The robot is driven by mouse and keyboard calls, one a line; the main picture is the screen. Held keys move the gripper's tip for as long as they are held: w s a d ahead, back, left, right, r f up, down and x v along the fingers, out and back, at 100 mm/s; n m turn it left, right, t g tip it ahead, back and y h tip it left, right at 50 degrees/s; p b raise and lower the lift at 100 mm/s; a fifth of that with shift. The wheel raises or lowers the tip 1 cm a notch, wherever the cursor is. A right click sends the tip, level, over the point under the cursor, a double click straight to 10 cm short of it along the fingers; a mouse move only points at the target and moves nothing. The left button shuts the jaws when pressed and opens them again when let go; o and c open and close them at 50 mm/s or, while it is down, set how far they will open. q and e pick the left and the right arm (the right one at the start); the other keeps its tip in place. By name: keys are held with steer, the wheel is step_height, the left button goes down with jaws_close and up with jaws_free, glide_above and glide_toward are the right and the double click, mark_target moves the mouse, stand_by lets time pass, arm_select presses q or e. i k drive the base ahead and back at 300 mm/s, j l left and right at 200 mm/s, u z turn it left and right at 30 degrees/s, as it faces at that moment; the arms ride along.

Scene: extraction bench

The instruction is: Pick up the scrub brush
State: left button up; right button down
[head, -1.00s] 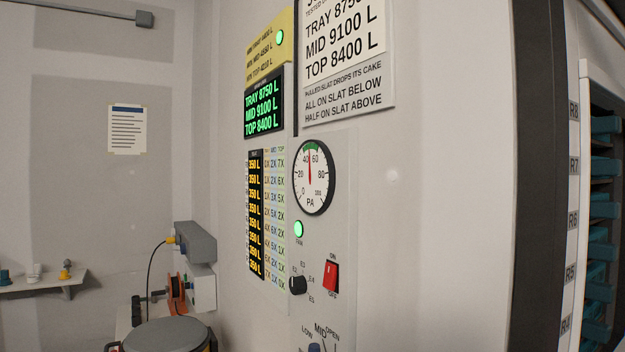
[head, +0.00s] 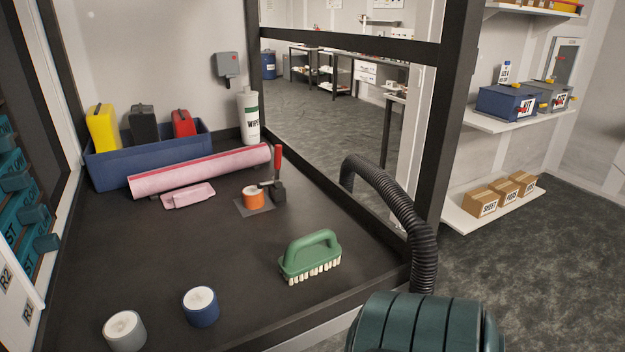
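The scrub brush (head: 311,256) is green with a looped handle and pale bristles. It stands bristles down on the dark bench top (head: 150,262), near the bench's front right edge. Nothing touches it. Neither of my grippers shows in the head view.
Blue (head: 201,307) and grey (head: 125,331) rolls stand left of the brush. An orange roll (head: 253,197), a red-handled tool (head: 277,172), a pink roll (head: 200,171) and a blue bin (head: 150,157) lie farther back. A black corrugated hose (head: 402,212) and dark green drum (head: 425,325) are at right.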

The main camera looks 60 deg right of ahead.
mark_target(306, 254)
steer(key=z, duration=1.95)
